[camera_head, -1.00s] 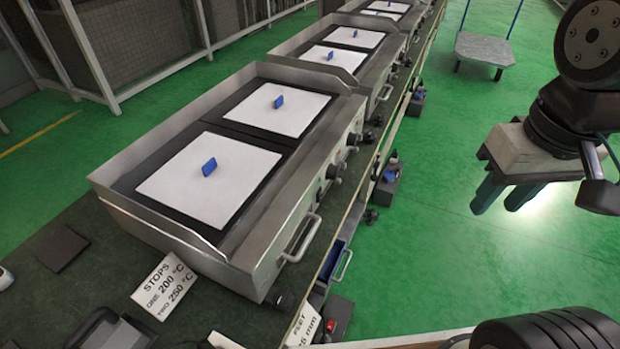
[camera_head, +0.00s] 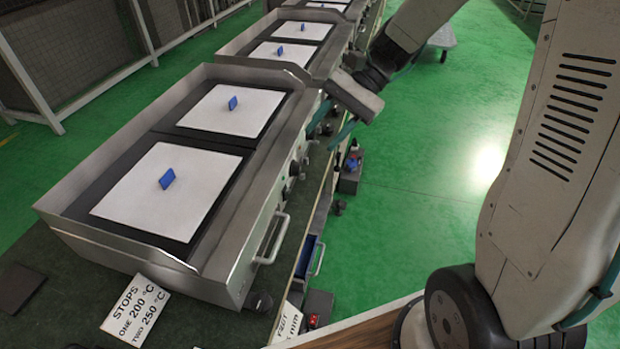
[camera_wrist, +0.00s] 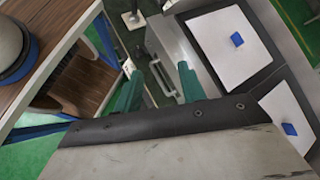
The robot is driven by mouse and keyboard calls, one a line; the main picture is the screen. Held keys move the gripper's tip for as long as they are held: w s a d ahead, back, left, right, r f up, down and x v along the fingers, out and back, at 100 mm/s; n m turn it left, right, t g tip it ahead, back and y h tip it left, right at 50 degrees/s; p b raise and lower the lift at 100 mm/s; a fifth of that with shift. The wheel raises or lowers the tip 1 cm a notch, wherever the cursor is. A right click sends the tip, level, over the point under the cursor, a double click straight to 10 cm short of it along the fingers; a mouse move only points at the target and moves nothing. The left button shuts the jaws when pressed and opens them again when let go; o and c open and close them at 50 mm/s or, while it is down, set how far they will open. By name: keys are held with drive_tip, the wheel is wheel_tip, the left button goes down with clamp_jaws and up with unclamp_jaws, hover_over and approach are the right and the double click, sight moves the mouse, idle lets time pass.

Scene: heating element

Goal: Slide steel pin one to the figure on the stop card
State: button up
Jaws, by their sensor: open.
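The stop card (camera_head: 138,309) lies on the dark bench at lower left in the head view and reads "STOPS ONE 200 °C TWO 250 °C". The steel heating unit (camera_head: 215,262) stands behind it, with control knobs (camera_head: 294,168) along its right-hand front. I cannot make out steel pin one or any dial scale. My gripper (camera_head: 329,132) is open and empty, its teal fingers pointing down beside the far part of the front panel. In the wrist view, my open gripper (camera_wrist: 160,78) has the unit's front and handle (camera_wrist: 160,74) beyond its fingers.
White sheets (camera_head: 168,190) with blue tabs (camera_head: 167,179) lie on the unit's two dark plates. A drawer handle (camera_head: 272,239) sticks out from the front. A "FEET" card (camera_head: 287,322) stands at the bench edge. More units (camera_head: 280,45) line up behind. Green floor is free to the right.

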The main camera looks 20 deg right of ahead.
drive_tip(key=w+d+f+m+t+y, duration=0.25)
drive_tip(key=w+f+m, duration=0.25)
drive_tip(key=w+f, duration=0.25)
drive_tip(key=w+d+f+m+t+y, duration=0.1)
drive_tip(key=w+f+m+t+y, duration=0.1)
drive_tip(key=w+f+m+y, duration=0.4)
drive_tip(key=m+t+h, duration=0.3)
drive_tip(key=m+t, duration=0.6)
approach(305, 176)
drive_tip(key=shift+g, duration=0.25)
drive_tip(key=x, duration=0.8)
drive_tip(key=shift+w+d+f, duration=0.1)
drive_tip(key=shift+w+f, duration=0.1)
drive_tip(key=shift+w, duration=0.15)
drive_tip(key=shift+c, duration=0.2)
